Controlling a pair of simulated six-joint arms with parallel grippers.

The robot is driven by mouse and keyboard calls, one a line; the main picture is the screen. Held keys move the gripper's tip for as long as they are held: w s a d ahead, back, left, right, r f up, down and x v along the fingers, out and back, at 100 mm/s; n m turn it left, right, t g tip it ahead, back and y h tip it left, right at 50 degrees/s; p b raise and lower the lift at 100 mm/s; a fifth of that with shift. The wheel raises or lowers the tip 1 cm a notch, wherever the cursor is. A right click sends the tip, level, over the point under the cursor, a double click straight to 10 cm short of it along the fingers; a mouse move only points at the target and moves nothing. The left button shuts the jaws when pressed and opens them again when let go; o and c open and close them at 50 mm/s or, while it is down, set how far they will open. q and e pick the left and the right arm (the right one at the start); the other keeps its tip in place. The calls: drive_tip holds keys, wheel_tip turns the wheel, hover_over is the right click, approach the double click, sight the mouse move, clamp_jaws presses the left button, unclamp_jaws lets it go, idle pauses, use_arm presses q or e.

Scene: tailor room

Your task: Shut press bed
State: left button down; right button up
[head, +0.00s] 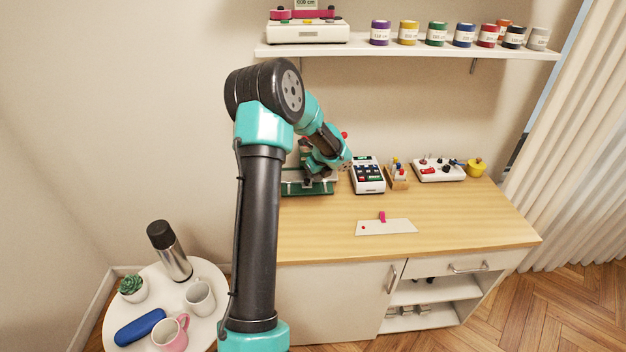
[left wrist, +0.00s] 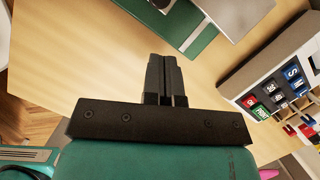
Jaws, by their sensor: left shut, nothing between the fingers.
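The press (head: 308,188), with a green base, stands at the back left of the wooden worktop, largely hidden behind my left arm. In the left wrist view a green and pale grey part of it (left wrist: 205,38) shows at the top, just beyond the fingertips. Whether the bed is open or shut is hidden. My left gripper (left wrist: 164,60) is shut and empty, its two dark fingers side by side. It is close to the press; I cannot tell whether it touches.
A keypad device (head: 367,176), a small wooden holder (head: 397,178) and a white control box (head: 438,169) stand right of the press. A white card (head: 386,227) lies on the worktop (head: 460,215). A round side table (head: 215,268) holds mugs and a flask.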

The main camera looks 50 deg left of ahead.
use_arm(q)
drive_tip(key=v, duration=0.6)
drive_tip(key=shift+r, duration=0.4)
drive_tip(key=shift+d, duration=0.1)
drive_tip(key=s+a+f+n+t+h, duration=0.1)
drive_tip(key=s+a+n+t+h, duration=0.1)
drive_tip(key=s, duration=0.4)
drive_tip(key=s+a+n+t+h, duration=0.2)
drive_tip(key=s+a+n+t, duration=0.2)
drive_tip(key=s+n, duration=0.1)
drive_tip(key=shift+s+a+f+n, duration=0.2)
drive_tip(key=shift+s+f+n, duration=0.2)
drive_tip(key=shift+n, duration=0.2)
